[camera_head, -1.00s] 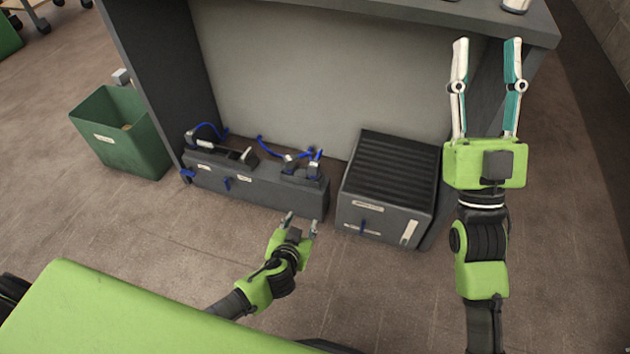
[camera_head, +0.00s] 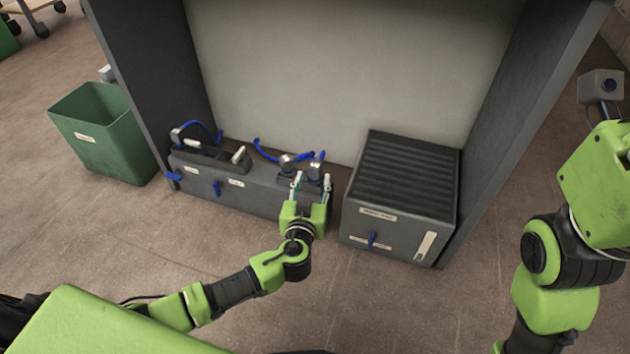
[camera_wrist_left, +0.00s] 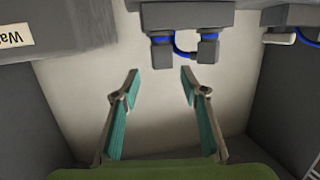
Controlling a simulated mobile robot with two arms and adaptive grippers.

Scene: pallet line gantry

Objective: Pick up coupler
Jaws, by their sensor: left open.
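I cannot tell for certain which part is the coupler. Two small grey fittings joined with blue hose, the left fitting (camera_head: 289,161) and the right fitting (camera_head: 316,170), sit on the right end of a long grey box (camera_head: 255,197). The wrist view shows two dark blocks, one at left (camera_wrist_left: 162,54) and one at right (camera_wrist_left: 208,49), with a blue hose between them. My left gripper (camera_head: 312,181) is open and empty at the box's right end, its fingertips close to the fittings. In the wrist view its fingertips (camera_wrist_left: 160,72) point toward the blocks, apart from them.
A ribbed dark grey cabinet (camera_head: 400,215) stands right of the long box. A green bin (camera_head: 108,145) stands left. Dark side panels, left (camera_head: 145,90) and right (camera_head: 530,120), enclose the bay. My right forearm is at the right edge. The front floor is clear.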

